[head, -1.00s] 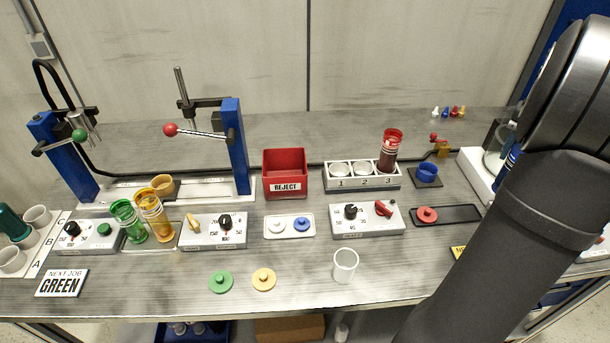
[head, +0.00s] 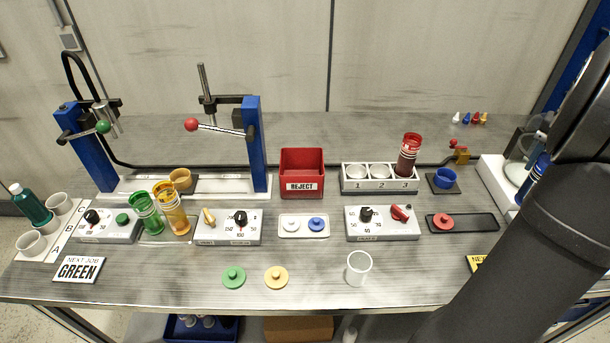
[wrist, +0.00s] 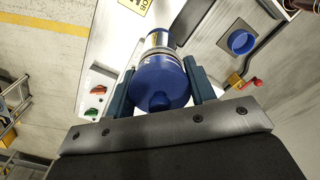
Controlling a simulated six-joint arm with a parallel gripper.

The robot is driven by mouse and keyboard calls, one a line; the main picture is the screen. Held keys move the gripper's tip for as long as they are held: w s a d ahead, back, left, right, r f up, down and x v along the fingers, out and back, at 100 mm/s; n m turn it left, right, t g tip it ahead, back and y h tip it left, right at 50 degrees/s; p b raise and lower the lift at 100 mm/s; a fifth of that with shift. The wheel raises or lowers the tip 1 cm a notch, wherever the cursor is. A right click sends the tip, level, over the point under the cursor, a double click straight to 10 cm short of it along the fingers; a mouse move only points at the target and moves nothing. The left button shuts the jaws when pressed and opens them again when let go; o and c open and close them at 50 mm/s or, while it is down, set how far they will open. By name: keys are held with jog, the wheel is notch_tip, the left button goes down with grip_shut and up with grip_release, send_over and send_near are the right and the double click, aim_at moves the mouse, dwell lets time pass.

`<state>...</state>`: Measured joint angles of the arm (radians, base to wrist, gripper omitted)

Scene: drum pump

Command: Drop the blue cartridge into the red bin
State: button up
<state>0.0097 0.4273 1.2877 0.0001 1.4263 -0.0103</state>
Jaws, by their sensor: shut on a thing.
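The blue cartridge (wrist: 158,82) is between the two fingers of my gripper (wrist: 160,88) in the wrist view, its blue capped end toward the camera. The gripper is shut on it. In the head view, part of a blue cylinder, apparently the cartridge (head: 535,182), shows at the right beside my dark arm, over the white stand; the gripper itself is hidden there. I cannot tell whether the cartridge touches the stand. The red bin (head: 302,176), labelled REJECT, stands at the back middle, open and apparently empty, well left of the cartridge.
A white three-cup rack (head: 352,185) with a dark red cartridge (head: 408,158) stands right of the bin. A blue cup (head: 445,178) is beside it; it also shows in the wrist view (wrist: 241,42). A blue press post (head: 255,145) rises left of the bin. Control boxes stand in front.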

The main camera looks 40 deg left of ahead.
jog(key=w+a+r+m, duration=0.1)
jog(key=a+r, duration=0.1)
jog(key=a, duration=1.3)
jog(key=w+a+r, duration=0.2)
jog(key=a, duration=1.2)
jog(key=s+a+f, duration=0.2)
jog(key=s+a, duration=0.8)
jog(key=a, duration=0.4)
jog(key=s+a+f+n, duration=0.1)
jog(key=s+a+f, duration=0.25)
jog(key=s, duration=0.35)
jog(key=s+a+f, duration=0.3)
jog(key=s+a, duration=0.1)
jog(key=s, duration=0.3)
jog(key=shift+w+d+f, duration=0.1)
jog(key=shift+w+f, duration=0.05)
jog(key=shift+f, duration=1.25)
jog(key=shift+w+f, duration=0.1)
jog(key=shift+f, duration=1.25)
